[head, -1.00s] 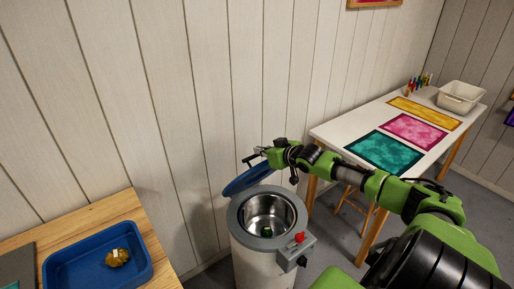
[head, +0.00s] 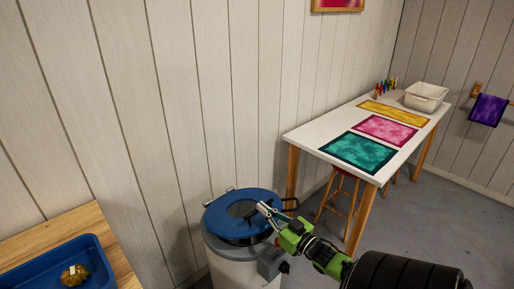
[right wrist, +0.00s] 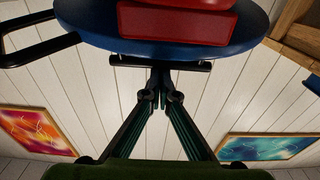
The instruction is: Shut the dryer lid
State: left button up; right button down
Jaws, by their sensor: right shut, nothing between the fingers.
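The dryer (head: 236,268) is a pale drum with a grey rim, low in the middle of the head view. In the right wrist view the closed fingers (right wrist: 161,92) point towards the blue disc (right wrist: 90,32). My left gripper is out of view.
The dryer's control box (head: 271,263) stands out at its front right. A wooden table with a blue tray (head: 101,262) is at the lower left. A white table (head: 312,137) with dyed cloths and a stool (head: 345,196) are to the right. The plank wall is close behind.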

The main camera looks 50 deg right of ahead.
aim_at(267, 221)
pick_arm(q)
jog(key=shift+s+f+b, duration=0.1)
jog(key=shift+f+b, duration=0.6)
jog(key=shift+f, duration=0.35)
pick_arm(e)
jog(key=shift+s+a+f, duration=0.1)
jog(key=shift+s+f, duration=0.15)
jog(key=shift+f, duration=0.45)
jog(key=shift+s+d+f, duration=0.1)
jog(key=shift+s+f, duration=0.2)
jog(key=shift+f, duration=0.45)
jog(key=shift+s+a+f, duration=0.1)
jog(key=shift+s+f, duration=0.15)
jog(key=shift+f, duration=0.45)
